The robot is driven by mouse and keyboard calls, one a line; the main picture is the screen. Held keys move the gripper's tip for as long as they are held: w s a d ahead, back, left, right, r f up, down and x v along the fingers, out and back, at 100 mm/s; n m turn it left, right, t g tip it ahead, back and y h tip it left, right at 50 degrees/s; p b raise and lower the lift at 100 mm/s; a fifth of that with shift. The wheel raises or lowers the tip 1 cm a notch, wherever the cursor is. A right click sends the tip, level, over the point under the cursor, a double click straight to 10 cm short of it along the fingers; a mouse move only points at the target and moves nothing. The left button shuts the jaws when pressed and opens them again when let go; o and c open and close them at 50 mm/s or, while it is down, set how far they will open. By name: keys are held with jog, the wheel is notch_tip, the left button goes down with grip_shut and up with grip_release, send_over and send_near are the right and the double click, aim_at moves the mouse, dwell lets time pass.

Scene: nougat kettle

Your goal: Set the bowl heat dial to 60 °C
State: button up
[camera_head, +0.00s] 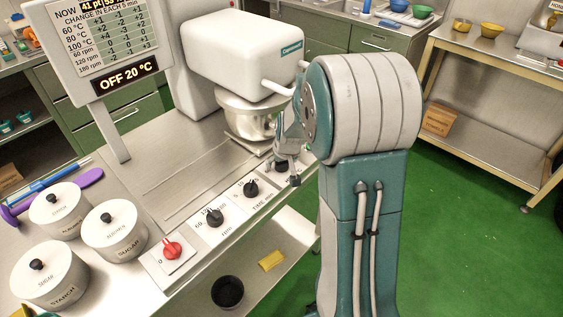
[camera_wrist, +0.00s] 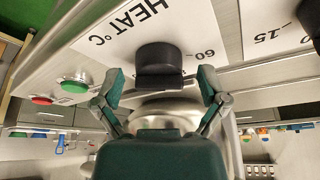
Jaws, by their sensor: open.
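The heat dial (camera_wrist: 160,60) is a black round knob on a white plate lettered "HEAT °C" in the wrist view. A "60" mark is printed to its right. I cannot make out where the knob's pointer stands. My gripper (camera_wrist: 160,88) is open, with one finger on each side of the knob and visible gaps to it. In the head view my gripper (camera_head: 287,172) hangs over the far end of the dial row and largely covers the heat dial. The display (camera_head: 126,76) reads "OFF 20 °C". The mixer's steel bowl (camera_head: 246,116) sits behind my gripper.
The time dial (camera_head: 250,188), rpm dial (camera_head: 215,217) and red switch (camera_head: 172,249) line the counter's front edge. A green button (camera_wrist: 75,87) and a red button (camera_wrist: 42,100) lie left of the heat plate. Lidded canisters (camera_head: 114,231) stand at the left.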

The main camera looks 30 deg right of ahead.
jog(key=v, duration=1.1)
jog(key=shift+r, duration=0.4)
jog(key=shift+s, duration=0.15)
jog(key=s+a+r+n, duration=0.1)
jog(key=s+a+r, duration=0.2)
jog(key=s+a, duration=0.4)
jog(key=s+a+r+t, duration=0.1)
jog(key=s+a+r, duration=0.3)
jog(key=s, duration=1)
jog(key=a, duration=0.2)
jog(key=shift+a+r+n+y, duration=0.15)
jog(key=shift+a+n+y, duration=0.15)
jog(key=shift+a+n, duration=0.1)
